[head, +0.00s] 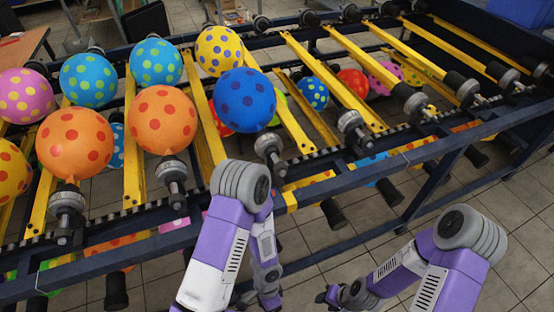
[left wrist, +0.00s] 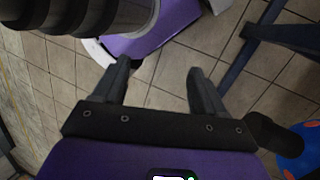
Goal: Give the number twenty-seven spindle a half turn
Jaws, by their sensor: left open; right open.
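Several spindles with dark grey metal ends line the front rail of the yellow-barred rack, among them one at left (head: 67,205), one below the right orange balloon (head: 172,172), one below the blue balloon (head: 270,148) and one right of centre (head: 352,125). I cannot read any numbers, so I cannot tell which is twenty-seven. My left gripper shows in the left wrist view (left wrist: 160,75), its two dark fingers apart with only floor between them. My right gripper (head: 322,297) is low in the head view, small and dark, in front of the rack and away from the spindles. It is open.
Dotted balloons stand on the left bars: orange (head: 75,143), orange (head: 164,120), blue (head: 244,100), yellow (head: 219,50). More hang below the rack. A dark blue frame rail (head: 420,155) runs along the front.

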